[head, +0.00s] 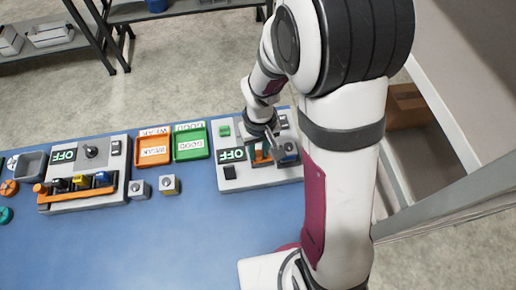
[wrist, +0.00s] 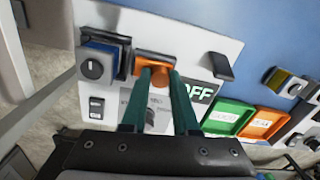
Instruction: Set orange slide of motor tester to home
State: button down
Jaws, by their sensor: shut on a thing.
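The motor tester (head: 231,181) is a pale panel with an OFF display at the right end of the blue bench; it also fills the middle of the wrist view (wrist: 205,42). Its orange slide (head: 262,157) has a flat block and a round knob, seen between my fingertips in the wrist view (wrist: 150,61). My gripper (wrist: 160,74) is shut on the orange slide, one teal finger on each side of the knob. In the head view my gripper (head: 270,148) comes down over the panel and partly hides the slide and its track. I cannot read any home mark.
A blue block with a grey knob (wrist: 95,66) sits beside the slide. Green (head: 191,144) and orange (head: 153,150) trays stand left of the panel. Farther left is another OFF unit (head: 85,192) with coloured levers. The front of the bench is clear.

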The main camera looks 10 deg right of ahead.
jog(key=shift+d, duration=1.45)
jog(key=c, duration=0.7)
grip_release()
jog(key=shift+o, duration=0.2)
notch_tip(320, 180, up, 16)
jog(key=shift+d, duration=0.1)
jog(key=s+a+m+y, duration=0.1)
jog(key=s+a+m, duration=0.2)
jog(key=s, duration=1.4)
jog(key=m, duration=0.4)
jog(key=shift+s+f+y, duration=0.3)
jog(key=shift+f, duration=0.05)
